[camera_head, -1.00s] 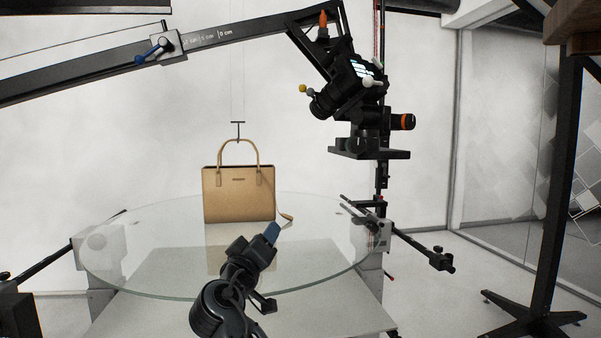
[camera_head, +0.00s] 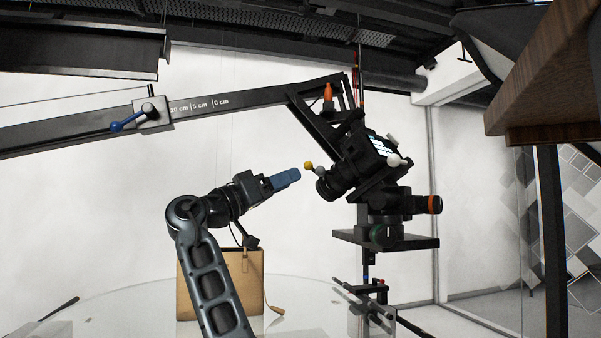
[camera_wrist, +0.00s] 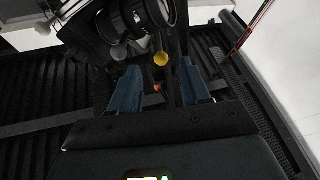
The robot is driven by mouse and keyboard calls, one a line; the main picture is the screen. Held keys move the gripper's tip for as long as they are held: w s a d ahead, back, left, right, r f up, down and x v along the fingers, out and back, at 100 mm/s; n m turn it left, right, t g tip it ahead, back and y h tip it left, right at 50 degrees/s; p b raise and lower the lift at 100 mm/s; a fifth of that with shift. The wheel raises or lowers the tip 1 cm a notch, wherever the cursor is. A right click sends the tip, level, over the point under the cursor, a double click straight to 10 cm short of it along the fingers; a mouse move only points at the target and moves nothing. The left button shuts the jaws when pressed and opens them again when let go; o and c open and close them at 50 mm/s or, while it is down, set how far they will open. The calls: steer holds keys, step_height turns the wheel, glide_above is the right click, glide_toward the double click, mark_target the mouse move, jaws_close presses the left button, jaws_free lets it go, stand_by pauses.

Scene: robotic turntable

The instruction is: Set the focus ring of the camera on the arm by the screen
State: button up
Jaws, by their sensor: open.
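The black camera (camera_head: 362,165) hangs tilted on the dark arm (camera_head: 240,101), its lens (camera_head: 327,184) facing down and left. A yellow knob (camera_head: 308,165) sticks out beside the lens on the left, with a pale knob near it. My gripper (camera_head: 296,174) points right toward the lens, a short way left of the yellow knob. In the wrist view, its two blue fingers (camera_wrist: 156,90) are apart with nothing between them. The yellow knob (camera_wrist: 160,59) shows just beyond the fingertips, below the lens (camera_wrist: 150,14). Which lens part is the focus ring is too dark to tell.
A second camera (camera_head: 405,204) with an orange ring sits on a platform (camera_head: 385,240) below. A tan handbag (camera_head: 250,280) stands on the glass turntable (camera_head: 120,300) behind my arm. A wooden piece (camera_head: 545,95) juts in at upper right. A blue-handled clamp (camera_head: 148,113) sits on the arm.

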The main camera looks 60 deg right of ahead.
mark_target(307, 169)
steer(key=p+x, duration=0.1)
steer(key=x, duration=0.5)
steer(key=shift+s+d, duration=0.15)
steer(key=shift+d, duration=0.1)
steer(key=shift+c, duration=0.3)
jaws_close()
